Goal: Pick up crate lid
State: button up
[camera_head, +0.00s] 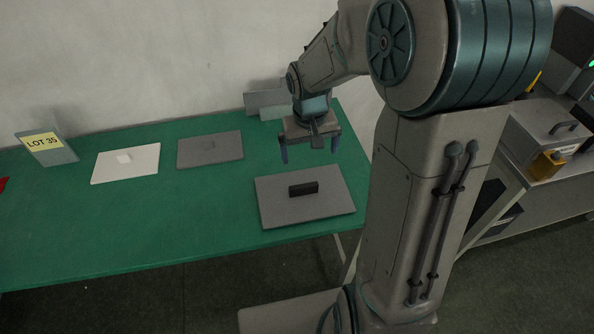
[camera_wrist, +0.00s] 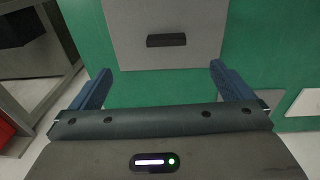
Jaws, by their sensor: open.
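A flat grey lid (camera_head: 328,205) with a dark bar handle (camera_head: 304,189) lies at the right end of the green table, near its front edge. The lid (camera_wrist: 190,56) and its handle (camera_wrist: 166,40) also show at the top of the wrist view, beyond my fingertips. My gripper (camera_head: 310,150) is open and empty, pointing down above the table, behind the lid in the head view. In the wrist view my gripper (camera_wrist: 160,72) has its two blue fingers wide apart with nothing between them. The handle stands clear of the fingers.
A white plate (camera_head: 140,170) and a smaller grey plate (camera_head: 228,155), each with a small block on top, lie to the left. A "LOT 35" sign (camera_head: 44,145) stands far left. Grey blocks (camera_head: 266,101) stand behind my gripper. A bench with equipment (camera_head: 545,125) is at the right.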

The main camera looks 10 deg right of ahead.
send_over(304, 186)
notch_tip(304, 186, down, 7)
jog(key=shift+g+y, duration=0.3)
jog(key=shift+g, duration=0.1)
notch_tip(304, 186, down, 8)
jog(key=shift+s+a+f+p, duration=0.1)
jog(key=shift+a+f+p, duration=0.1)
jog(key=shift+p, duration=0.1)
jog(key=shift+w+d+f+p, duration=0.1)
jog(key=shift+f+p, duration=0.35)
jog(key=shift+f, duration=0.9)
jog(key=shift+w+d+f+p, duration=0.1)
jog(key=shift+f+p, duration=0.3)
jog(key=shift+f, duration=0.9)
jog(key=c, duration=1)
